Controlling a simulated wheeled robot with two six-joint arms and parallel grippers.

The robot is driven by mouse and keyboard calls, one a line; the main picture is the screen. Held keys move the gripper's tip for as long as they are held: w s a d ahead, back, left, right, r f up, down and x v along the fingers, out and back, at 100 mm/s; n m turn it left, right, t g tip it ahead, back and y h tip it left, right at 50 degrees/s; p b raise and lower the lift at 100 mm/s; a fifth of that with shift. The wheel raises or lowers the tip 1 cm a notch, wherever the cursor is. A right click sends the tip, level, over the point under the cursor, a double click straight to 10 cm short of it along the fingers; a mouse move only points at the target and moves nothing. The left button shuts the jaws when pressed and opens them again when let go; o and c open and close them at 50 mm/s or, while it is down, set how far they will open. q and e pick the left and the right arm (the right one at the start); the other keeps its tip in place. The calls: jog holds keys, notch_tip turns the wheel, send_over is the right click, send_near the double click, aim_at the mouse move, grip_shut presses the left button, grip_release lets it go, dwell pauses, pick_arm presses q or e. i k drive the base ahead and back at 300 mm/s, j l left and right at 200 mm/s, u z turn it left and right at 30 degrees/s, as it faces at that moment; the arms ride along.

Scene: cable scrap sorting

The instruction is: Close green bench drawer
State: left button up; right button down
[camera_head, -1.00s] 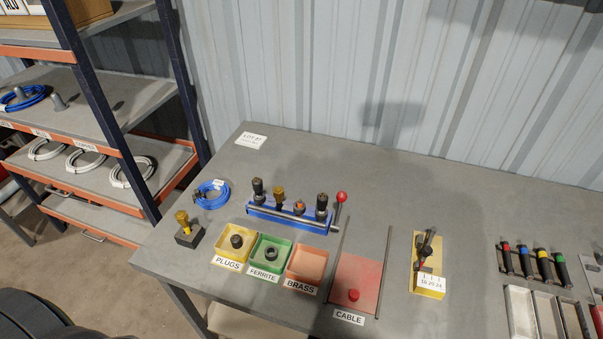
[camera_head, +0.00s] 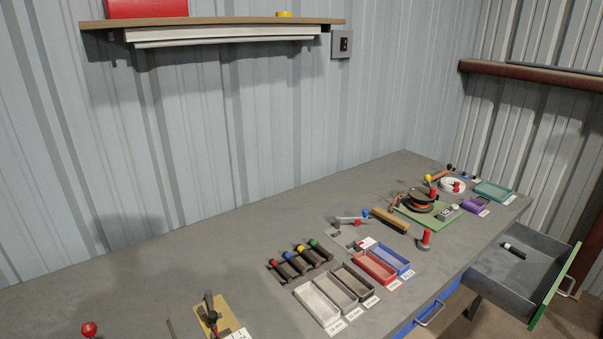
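The green bench drawer (camera_head: 553,289) is pulled open at the right end of the bench. Its green front faces right, with a metal handle (camera_head: 567,285) on it. Inside the grey drawer box lies a small black and white cylinder (camera_head: 514,250). A blue drawer (camera_head: 437,304) with a metal handle (camera_head: 430,315) is to its left under the bench edge and looks shut. Neither of my grippers shows in this view.
The grey bench (camera_head: 220,250) holds grey trays (camera_head: 318,304), a red tray (camera_head: 374,268), a green board (camera_head: 440,216) with a reel, and a red-topped peg (camera_head: 425,240) near the front edge. A shelf (camera_head: 210,25) hangs on the wall. Floor shows beside the drawer.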

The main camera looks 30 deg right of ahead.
aim_at(523, 289)
jog(key=k+z, duration=0.1)
jog(key=k, duration=0.6)
jog(key=z, duration=2.3)
jog(key=i+l+u, duration=0.1)
jog(key=u, duration=0.25)
jog(key=i+l+u, duration=0.1)
jog(key=u, duration=0.25)
